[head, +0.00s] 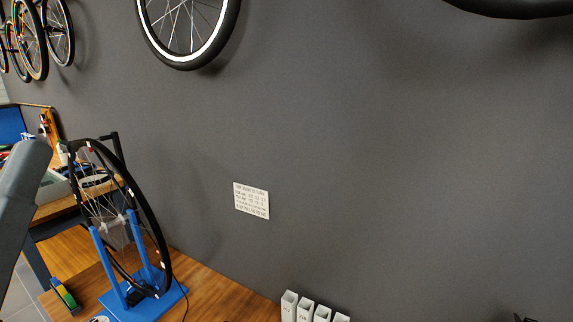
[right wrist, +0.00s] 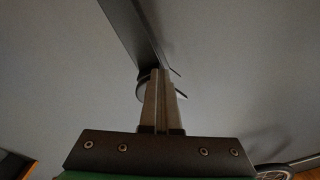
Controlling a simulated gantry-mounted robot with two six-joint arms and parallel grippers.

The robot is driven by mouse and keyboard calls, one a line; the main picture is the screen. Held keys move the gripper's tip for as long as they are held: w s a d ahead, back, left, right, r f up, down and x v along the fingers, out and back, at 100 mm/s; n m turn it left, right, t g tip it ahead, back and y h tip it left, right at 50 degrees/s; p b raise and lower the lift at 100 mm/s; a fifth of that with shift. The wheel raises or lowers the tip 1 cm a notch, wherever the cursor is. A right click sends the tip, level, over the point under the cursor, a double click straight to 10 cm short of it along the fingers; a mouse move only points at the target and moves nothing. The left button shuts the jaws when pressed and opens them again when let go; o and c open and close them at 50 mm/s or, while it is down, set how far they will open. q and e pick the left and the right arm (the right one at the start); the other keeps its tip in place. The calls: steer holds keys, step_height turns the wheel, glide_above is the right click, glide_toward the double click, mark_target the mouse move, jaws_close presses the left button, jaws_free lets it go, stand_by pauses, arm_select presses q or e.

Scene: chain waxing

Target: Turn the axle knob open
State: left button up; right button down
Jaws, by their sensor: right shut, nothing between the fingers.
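I cannot make out the axle knob for certain in either view. My right gripper (right wrist: 160,75) is in the right wrist view, its two fingers shut together and empty. A long dark bar (right wrist: 132,28) lies beyond the fingertips, with a small rounded part (right wrist: 143,88) partly hidden behind the fingers. I cannot tell whether the fingers touch either. My left gripper is not in view.
In the head view, a wheel (head: 163,238) stands in a blue stand (head: 153,309) on the wooden bench (head: 226,298). Several white holders (head: 289,306) stand at the bench's lower edge. Wheels (head: 232,30) hang on the grey wall. A white notice (head: 251,200) is on it.

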steer(key=shift+s+d, duration=0.1)
steer(key=s+a+f+p, duration=0.1)
steer(key=s+a+p, duration=0.1)
steer(key=s, duration=0.3)
steer(key=shift+s+f+p, duration=0.3)
steer(key=shift+s+p, duration=0.05)
steer(key=shift+s, duration=0.05)
stand_by(1.0)
steer(key=shift+w, duration=0.1)
